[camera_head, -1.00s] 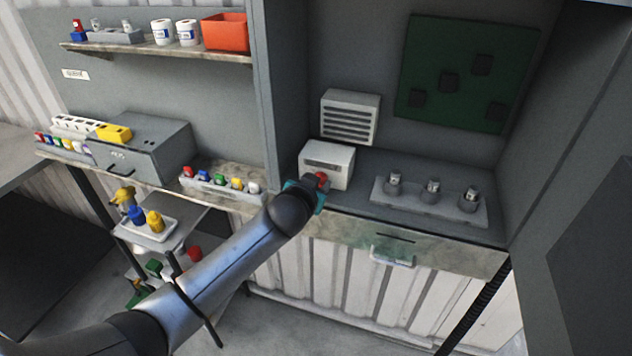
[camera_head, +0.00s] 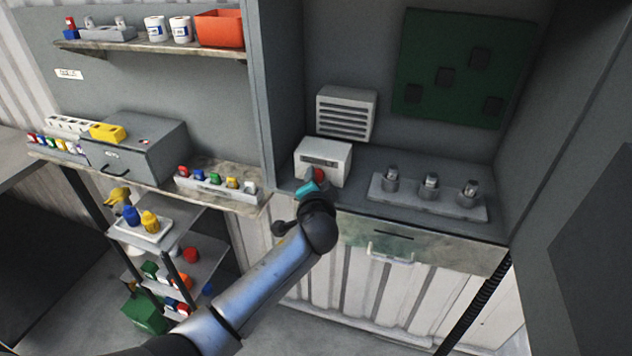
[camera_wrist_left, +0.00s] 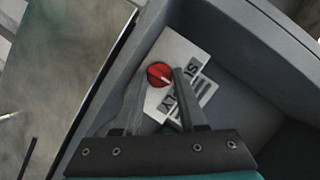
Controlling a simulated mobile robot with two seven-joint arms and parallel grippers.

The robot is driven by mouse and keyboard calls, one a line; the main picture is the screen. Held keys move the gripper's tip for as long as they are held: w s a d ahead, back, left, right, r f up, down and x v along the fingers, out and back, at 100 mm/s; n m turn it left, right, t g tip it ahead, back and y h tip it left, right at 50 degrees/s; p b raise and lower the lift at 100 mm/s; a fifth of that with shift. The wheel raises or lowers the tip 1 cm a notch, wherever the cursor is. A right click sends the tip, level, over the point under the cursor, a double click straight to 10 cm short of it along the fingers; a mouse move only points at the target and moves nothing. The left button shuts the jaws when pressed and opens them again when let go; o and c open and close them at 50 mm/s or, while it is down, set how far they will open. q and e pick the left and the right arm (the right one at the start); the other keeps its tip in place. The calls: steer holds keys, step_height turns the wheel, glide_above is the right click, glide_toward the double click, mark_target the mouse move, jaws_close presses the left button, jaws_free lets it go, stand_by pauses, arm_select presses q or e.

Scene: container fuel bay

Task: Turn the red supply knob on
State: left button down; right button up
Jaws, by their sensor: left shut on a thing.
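The red supply knob (camera_head: 319,174) sits on the front of a small white box (camera_head: 341,158) on the counter of the grey bay. In the left wrist view the round red knob (camera_wrist_left: 159,74) shows a pale pointer line slanting to the lower right, on the white panel (camera_wrist_left: 181,46) with dark printed labels. My left gripper (camera_head: 315,181), with a teal body, is at the box front. In the left wrist view its fingers (camera_wrist_left: 160,78) stand on either side of the knob, shut on it. My right gripper is not in view.
A vented grey box (camera_head: 346,113) is behind the white box. A plate with grey valves (camera_head: 428,193) stands to the right on the counter. A drawer handle (camera_head: 390,254) juts out below. A rack of coloured items (camera_head: 215,185) and a cart (camera_head: 143,230) are left.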

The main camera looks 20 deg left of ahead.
arm_select(q)
steer(key=shift+r, duration=0.1)
stand_by(0.4)
steer(key=c, duration=0.8)
jaws_free()
steer(key=shift+o, duration=0.2)
steer(key=b+v, duration=0.1)
steer(key=v, duration=1.4)
steer(key=shift+d, duration=0.15)
